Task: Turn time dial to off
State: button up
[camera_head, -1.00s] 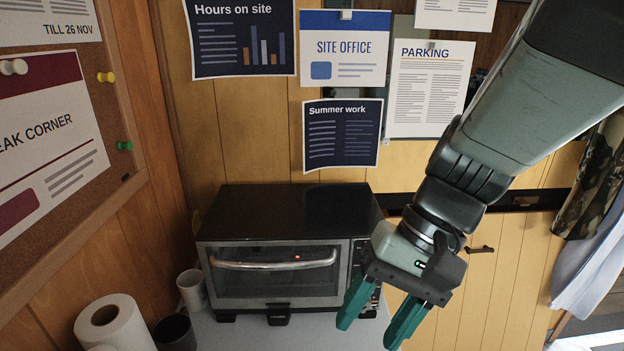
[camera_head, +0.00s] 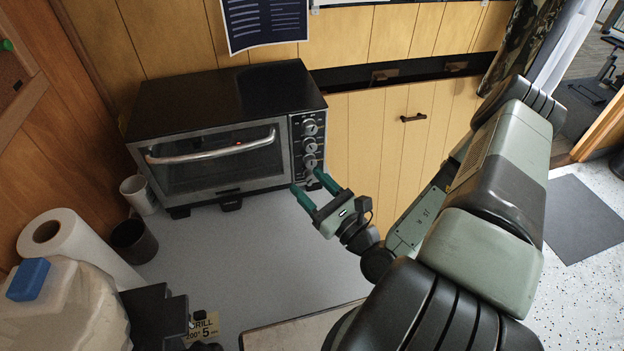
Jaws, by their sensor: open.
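The toaster oven (camera_head: 215,165) stands on the grey counter against the wood wall, door shut, with a black top. Its narrow control panel on the right side of the front has a column of round silver dials (camera_head: 310,145). Their labels are too small to read, so I cannot tell which is the time dial or how it is set. My gripper (camera_head: 307,180) has two green fingers, apart and empty, pointing at the lower part of the panel. The fingertips overlap the lowest dial area in the picture and partly hide it. I cannot tell whether they touch.
A white mug (camera_head: 139,194), a dark cup (camera_head: 134,242) and a paper roll (camera_head: 75,245) stand left of the oven. A container with a blue cap (camera_head: 28,279) is at lower left. The counter (camera_head: 240,250) before the oven is clear. Cabinet doors are on the right.

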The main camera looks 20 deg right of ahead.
aim_at(312, 179)
jog(key=d+f+m+h, duration=0.1)
jog(key=f+m+h, duration=0.1)
jog(key=f+h, duration=0.1)
jog(key=s+f+m+h, duration=0.1)
jog(key=f+m+h, duration=0.2)
jog(key=d+f+m+h, duration=0.1)
jog(key=f+m+h, duration=0.1)
jog(key=h, duration=0.1)
jog(key=shift+s+d+f+m, duration=0.2)
jog(key=shift+d+f+m, duration=0.1)
jog(key=shift+d+f, duration=0.1)
jog(key=w, duration=1)
jog(key=shift+w, duration=0.3)
grip_shut()
